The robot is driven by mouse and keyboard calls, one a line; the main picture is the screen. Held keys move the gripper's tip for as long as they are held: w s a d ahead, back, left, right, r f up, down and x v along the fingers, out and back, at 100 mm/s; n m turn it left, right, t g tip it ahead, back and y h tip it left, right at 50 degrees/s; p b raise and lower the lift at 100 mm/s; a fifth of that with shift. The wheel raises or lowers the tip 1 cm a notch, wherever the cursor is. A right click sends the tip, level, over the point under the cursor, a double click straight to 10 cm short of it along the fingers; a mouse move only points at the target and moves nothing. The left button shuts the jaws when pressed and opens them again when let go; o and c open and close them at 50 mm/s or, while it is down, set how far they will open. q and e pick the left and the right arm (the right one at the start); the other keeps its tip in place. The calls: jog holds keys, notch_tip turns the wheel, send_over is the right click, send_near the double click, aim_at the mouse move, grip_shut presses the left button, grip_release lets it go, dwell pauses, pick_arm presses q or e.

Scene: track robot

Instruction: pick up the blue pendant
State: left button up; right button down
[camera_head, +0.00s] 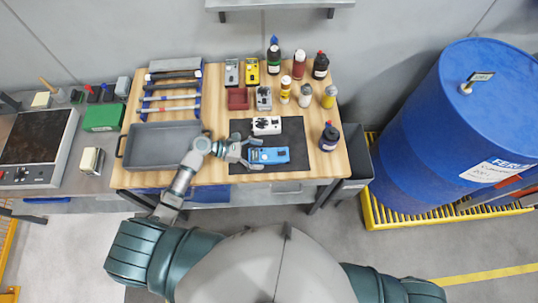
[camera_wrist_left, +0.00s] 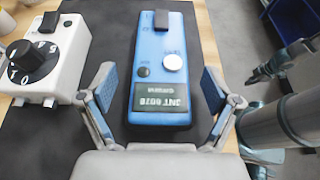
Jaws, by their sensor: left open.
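The blue pendant (camera_head: 269,155) lies flat on the black mat (camera_head: 294,130) near the table's front edge. In the left wrist view the blue pendant (camera_wrist_left: 162,65) has a dark label at its near end, a white round button and a dark knob. My left gripper (camera_head: 250,154) is open at the pendant's left end. In the left wrist view my left gripper (camera_wrist_left: 158,88) has one finger on each side of the pendant, with gaps visible. I cannot tell the fingertips' height. Part of what looks like my right arm (camera_wrist_left: 285,115) shows at the right of that view; its jaws are unclear.
A white device with a black dial (camera_wrist_left: 42,55) lies beside the pendant; it also shows in the head view (camera_head: 266,125). A grey tray (camera_head: 160,146) is left of the mat. A dark bottle (camera_head: 329,137) stands to the right. Several bottles and devices stand behind.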

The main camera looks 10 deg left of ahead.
pick_arm(q)
jog(key=shift+w+d+f, duration=0.1)
jog(key=shift+d+f, duration=0.1)
jog(key=shift+d, duration=0.1)
jog(key=shift+a, duration=0.15)
jog(key=c, duration=1.3)
jog(key=shift+c, duration=0.9)
jog(key=shift+r, duration=0.15)
